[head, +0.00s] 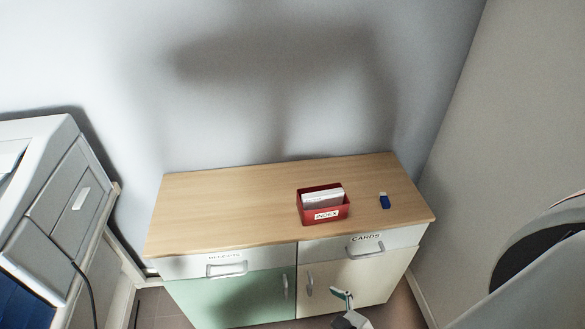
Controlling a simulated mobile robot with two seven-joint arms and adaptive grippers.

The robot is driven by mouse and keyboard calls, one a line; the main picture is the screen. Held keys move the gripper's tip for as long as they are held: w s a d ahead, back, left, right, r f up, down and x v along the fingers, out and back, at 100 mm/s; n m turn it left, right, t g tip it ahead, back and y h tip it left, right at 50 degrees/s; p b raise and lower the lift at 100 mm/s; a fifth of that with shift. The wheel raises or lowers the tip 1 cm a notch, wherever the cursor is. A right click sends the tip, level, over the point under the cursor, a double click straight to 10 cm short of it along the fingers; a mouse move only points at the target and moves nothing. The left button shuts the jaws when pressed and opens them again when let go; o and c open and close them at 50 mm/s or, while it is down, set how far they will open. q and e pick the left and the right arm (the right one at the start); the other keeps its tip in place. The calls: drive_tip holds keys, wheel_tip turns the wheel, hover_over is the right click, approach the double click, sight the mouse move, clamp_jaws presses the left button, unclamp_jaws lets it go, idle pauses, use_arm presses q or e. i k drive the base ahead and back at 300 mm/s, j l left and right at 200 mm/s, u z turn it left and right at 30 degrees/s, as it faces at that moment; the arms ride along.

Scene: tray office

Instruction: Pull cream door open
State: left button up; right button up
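The cream door (372,282) is the right-hand door of a low cabinet and looks closed. Its upright silver handle (309,285) is near its left edge. A gripper (341,296), which looks like my right one, shows at the bottom of the view, in front of the cream door. It appears to the right of the handle and apart from it. Only a small part of it shows, so its opening is unclear. My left gripper is not in view.
A green door (240,297) is left of the cream one, with drawers marked RECEIPTS (190,267) and CARDS (330,247) above. A red INDEX box (326,215) and a blue object (384,201) sit on the wooden top (240,200). A grey printer (75,200) stands left.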

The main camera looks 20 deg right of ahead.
sight(370, 282)
drive_tip(key=z, duration=1.5)
